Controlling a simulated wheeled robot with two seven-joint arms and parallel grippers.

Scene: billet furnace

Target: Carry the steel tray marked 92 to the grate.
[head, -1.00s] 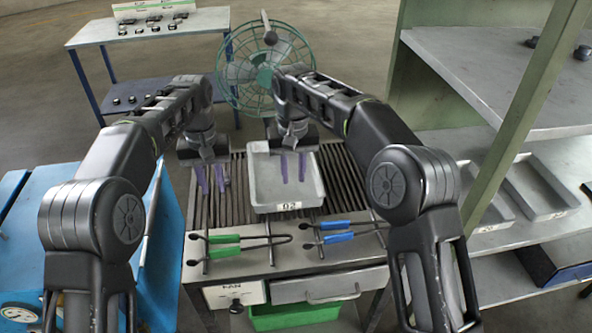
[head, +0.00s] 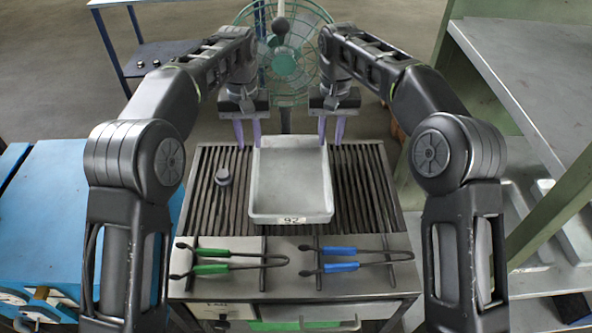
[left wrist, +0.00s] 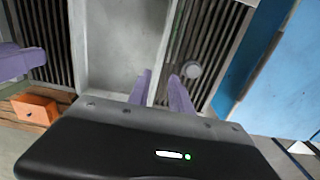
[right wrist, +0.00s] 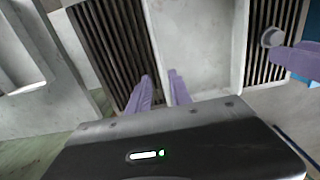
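The grey steel tray marked 92 (head: 290,213) lies on the dark slatted grate (head: 360,185), its label facing me. My left gripper (head: 248,133) is at the tray's far left corner. In the left wrist view its fingers (left wrist: 160,92) are apart, one over the tray's inside and one over the slats, with the side wall between. My right gripper (head: 331,129) is at the far right corner. In the right wrist view its fingers (right wrist: 160,92) are also apart on either side of the tray wall. I cannot tell whether any finger touches the tray.
A small round grey piece (head: 223,177) sits on the slats left of the tray. Green tongs (head: 213,253) and blue tongs (head: 339,250) lie in front. A green fan (head: 284,65) stands behind. A green-framed shelf (head: 500,75) is at right, a blue cabinet (head: 50,210) at left.

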